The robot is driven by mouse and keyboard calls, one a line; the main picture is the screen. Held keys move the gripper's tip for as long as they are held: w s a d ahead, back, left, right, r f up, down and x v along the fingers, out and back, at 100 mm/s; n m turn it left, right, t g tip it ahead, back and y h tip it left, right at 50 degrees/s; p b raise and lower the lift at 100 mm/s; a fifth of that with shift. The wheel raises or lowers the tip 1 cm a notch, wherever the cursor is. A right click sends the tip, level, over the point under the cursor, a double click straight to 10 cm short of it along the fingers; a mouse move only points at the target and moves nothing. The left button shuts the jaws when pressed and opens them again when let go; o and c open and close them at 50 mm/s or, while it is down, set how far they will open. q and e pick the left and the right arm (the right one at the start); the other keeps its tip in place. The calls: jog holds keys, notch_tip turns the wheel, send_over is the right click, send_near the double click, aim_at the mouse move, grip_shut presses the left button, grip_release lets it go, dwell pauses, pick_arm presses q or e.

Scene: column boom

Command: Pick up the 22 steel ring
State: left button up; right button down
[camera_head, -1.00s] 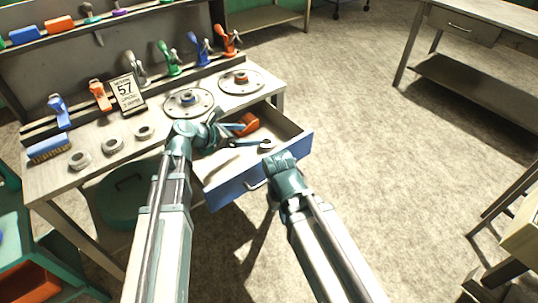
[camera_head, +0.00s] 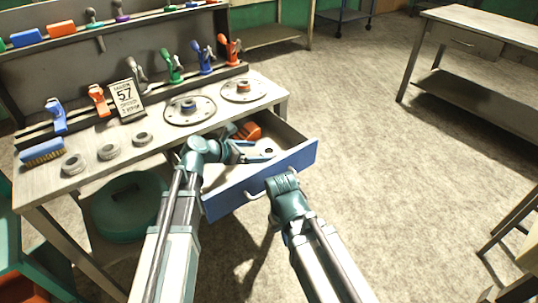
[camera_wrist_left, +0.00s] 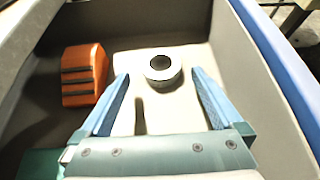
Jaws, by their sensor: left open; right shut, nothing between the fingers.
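A grey steel ring (camera_wrist_left: 162,70) lies flat on the floor of the open drawer (camera_head: 296,161); no number is readable on it. In the head view the ring (camera_head: 269,150) is partly hidden by my left gripper (camera_head: 258,150). My left gripper is open and empty over the drawer. In the left wrist view its two blue fingers (camera_wrist_left: 160,76) appear on either side of the ring, apart from it; their height above the drawer floor is hard to tell. My right gripper (camera_head: 272,183) is shut and empty, near the handle on the blue drawer front.
An orange object (camera_wrist_left: 86,75) lies in the drawer left of the ring. Several more grey rings, one of them here (camera_head: 108,151), a blue brush (camera_head: 42,152) and two flanged discs (camera_head: 190,110) are on the bench. Drawer walls surround the left gripper.

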aim_at(267, 151)
pick_arm(q)
jog(key=b+x, duration=0.1)
jog(key=x, duration=0.3)
jog(key=shift+w+d+b, duration=0.1)
jog(key=shift+d+b, duration=0.15)
jog(key=shift+b, duration=0.1)
grip_shut()
